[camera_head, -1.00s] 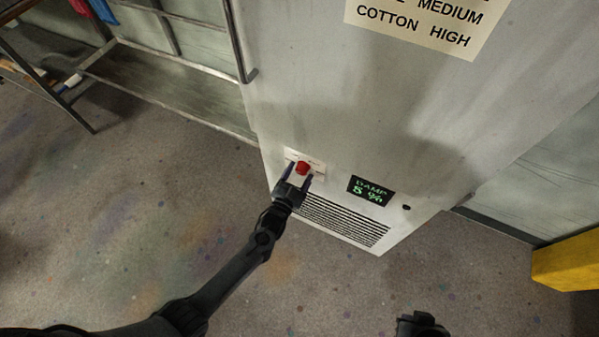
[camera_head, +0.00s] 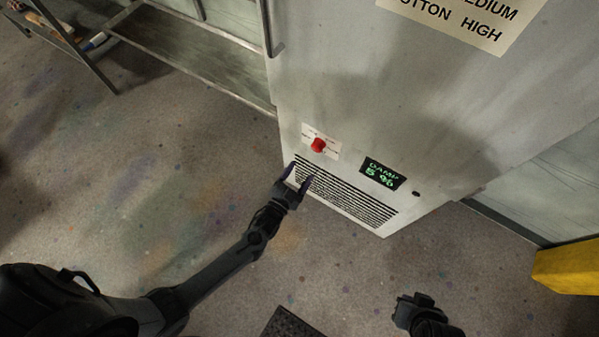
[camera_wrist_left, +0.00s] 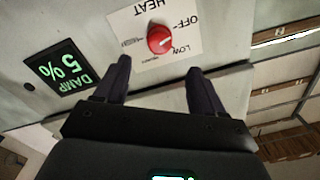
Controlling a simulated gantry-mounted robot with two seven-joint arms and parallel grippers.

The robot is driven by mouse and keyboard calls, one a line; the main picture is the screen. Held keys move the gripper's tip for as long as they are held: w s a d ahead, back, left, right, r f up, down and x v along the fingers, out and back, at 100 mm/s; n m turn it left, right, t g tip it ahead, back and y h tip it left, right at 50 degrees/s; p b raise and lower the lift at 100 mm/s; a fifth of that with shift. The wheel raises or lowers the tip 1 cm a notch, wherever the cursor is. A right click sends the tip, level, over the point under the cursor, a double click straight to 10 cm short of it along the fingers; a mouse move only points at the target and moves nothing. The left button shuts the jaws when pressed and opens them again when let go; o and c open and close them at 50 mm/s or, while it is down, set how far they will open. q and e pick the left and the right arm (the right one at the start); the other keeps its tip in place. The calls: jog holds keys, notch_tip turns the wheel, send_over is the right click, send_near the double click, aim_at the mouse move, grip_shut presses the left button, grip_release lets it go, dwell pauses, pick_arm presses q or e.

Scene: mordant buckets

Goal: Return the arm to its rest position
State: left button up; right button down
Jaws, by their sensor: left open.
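My left gripper (camera_head: 298,180) is open and empty, with its fingers apart in front of the vent grille of the grey cabinet (camera_head: 400,90). A red knob (camera_head: 318,145) on a white label plate sits above the fingertips and looks clear of them. In the left wrist view, the red knob (camera_wrist_left: 160,39) lies beyond and between the two fingers (camera_wrist_left: 160,80), with the words HEAT, OFF and LOW around it. My right gripper (camera_head: 415,305) shows at the bottom of the head view; its jaws are too unclear to read.
A display (camera_head: 382,174) reads DAMP 5 %. A metal rack (camera_head: 190,45) stands at the upper left, and a yellow object (camera_head: 567,264) at the right edge. The speckled floor (camera_head: 150,170) is open between the left arm and the rack.

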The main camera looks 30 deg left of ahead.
pick_arm(q)
jog(key=s+f, duration=0.3)
jog(key=s, duration=0.1)
jog(key=s+a+r+n+g, duration=0.1)
jog(key=s+r+n+g, duration=0.1)
jog(key=s+r+g, duration=0.5)
jog(key=s+a+r+n+g, duration=0.2)
jog(key=s+r+g, duration=0.2)
jog(key=r, duration=0.6)
jog(key=s+g, duration=0.3)
jog(key=s, duration=0.3)
notch_tip(320, 180, up, 37)
jog(key=p, duration=3.8)
jog(key=shift+s+a+n+g+y, duration=0.25)
jog(key=shift+a+n+g+y, duration=0.05)
jog(key=shift+y, duration=0.1)
